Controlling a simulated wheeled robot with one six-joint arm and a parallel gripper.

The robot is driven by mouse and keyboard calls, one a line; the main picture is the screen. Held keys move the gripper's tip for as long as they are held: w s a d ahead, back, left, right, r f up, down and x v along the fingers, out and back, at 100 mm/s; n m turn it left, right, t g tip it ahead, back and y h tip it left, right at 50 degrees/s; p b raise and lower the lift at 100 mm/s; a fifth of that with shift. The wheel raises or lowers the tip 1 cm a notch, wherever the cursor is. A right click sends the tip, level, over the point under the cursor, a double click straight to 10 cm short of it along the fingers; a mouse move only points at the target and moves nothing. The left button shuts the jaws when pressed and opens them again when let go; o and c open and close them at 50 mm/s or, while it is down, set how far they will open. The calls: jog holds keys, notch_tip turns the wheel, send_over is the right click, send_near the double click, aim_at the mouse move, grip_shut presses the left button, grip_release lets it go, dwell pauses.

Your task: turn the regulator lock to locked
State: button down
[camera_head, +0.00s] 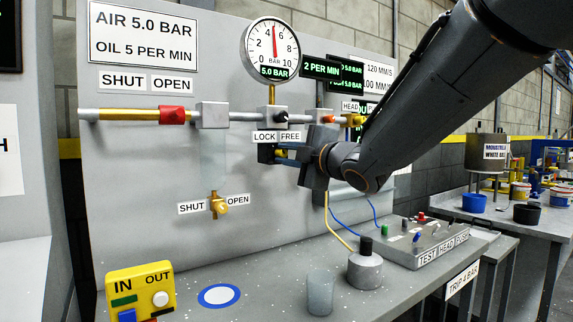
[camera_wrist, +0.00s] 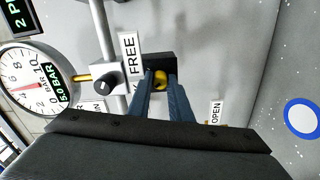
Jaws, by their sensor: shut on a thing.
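The regulator lock is a dark block (camera_head: 265,153) under the LOCK and FREE labels (camera_head: 277,137) on the grey panel. It shows in the wrist view as a black block (camera_wrist: 160,62) beside the FREE label (camera_wrist: 131,57), with a small yellow part (camera_wrist: 161,79) in front. My gripper (camera_head: 281,153) reaches the lock from the right. In the wrist view my gripper (camera_wrist: 160,82) has its blue fingers shut on the yellow part. The fingers hide much of the lock, and I cannot tell which way it is turned.
The regulator's black knob (camera_head: 281,115) sits above the labels on the pipe. The gauge (camera_head: 271,50) reads 5.0 BAR. A brass drain valve (camera_head: 218,204) is lower left. A grey cup (camera_head: 320,293), a weight (camera_head: 365,270) and a test head box (camera_head: 425,242) stand on the bench.

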jog(key=shift+n, duration=0.4)
jog(key=c, duration=1.6)
grip_release()
jog(key=v, duration=0.7)
jog(key=shift+s+d+b, duration=0.25)
jog(key=shift+s+b, duration=0.1)
